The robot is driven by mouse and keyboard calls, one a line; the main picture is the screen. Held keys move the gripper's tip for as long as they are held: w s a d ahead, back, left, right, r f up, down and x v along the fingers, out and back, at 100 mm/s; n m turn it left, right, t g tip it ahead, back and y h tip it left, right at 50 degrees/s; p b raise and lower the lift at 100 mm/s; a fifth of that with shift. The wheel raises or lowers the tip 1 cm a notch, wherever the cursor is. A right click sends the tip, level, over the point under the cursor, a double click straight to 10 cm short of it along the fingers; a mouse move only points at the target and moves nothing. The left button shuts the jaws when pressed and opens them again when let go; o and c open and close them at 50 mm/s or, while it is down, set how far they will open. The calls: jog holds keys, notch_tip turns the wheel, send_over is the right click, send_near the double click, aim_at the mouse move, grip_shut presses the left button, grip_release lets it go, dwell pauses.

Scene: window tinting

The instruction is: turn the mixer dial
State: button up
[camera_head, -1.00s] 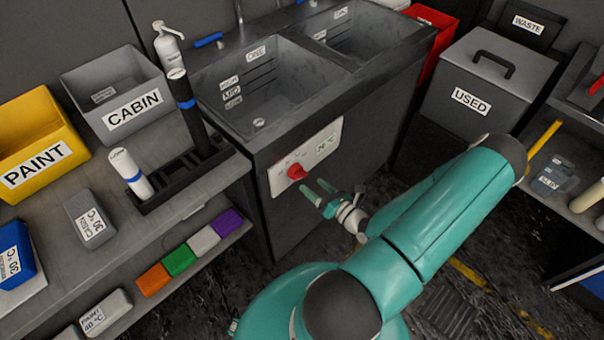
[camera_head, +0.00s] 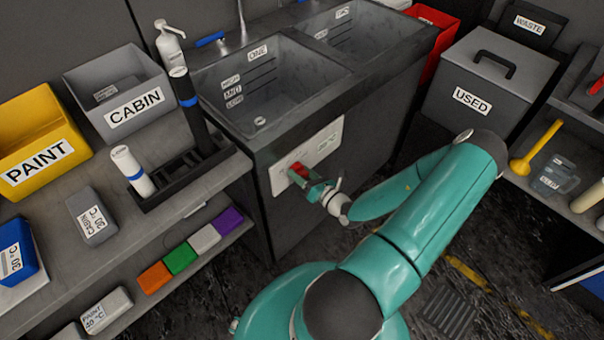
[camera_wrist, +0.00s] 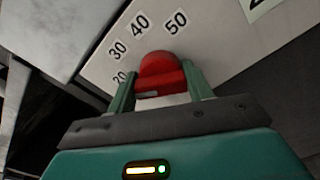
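The red mixer dial (camera_head: 299,170) sits on a pale panel on the front of the dark sink unit. It also shows in the wrist view (camera_wrist: 160,72), below the printed numbers 20, 30, 40 and 50. My gripper (camera_head: 309,180) is at the dial, with one green finger on each side of it. The fingers partly cover the dial in the head view.
The sink basin (camera_head: 262,95) is above the panel. A shelf with a grey CABIN bin (camera_head: 88,83), yellow PAINT bin (camera_head: 50,115) and bottle rack (camera_head: 168,203) is at left. A grey USED bin (camera_head: 430,97) stands at right.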

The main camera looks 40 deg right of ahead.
jog(key=shift+m, duration=0.5)
jog(key=m, duration=0.2)
jog(key=shift+m, duration=0.4)
jog(key=m, duration=0.4)
jog(key=shift+f, duration=0.1)
jog(key=m, duration=0.4)
jog(key=shift+d, duration=0.1)
jog(key=shift+f+m, duration=0.1)
jog(key=shift+m, duration=1.9)
jog(key=o, duration=1)
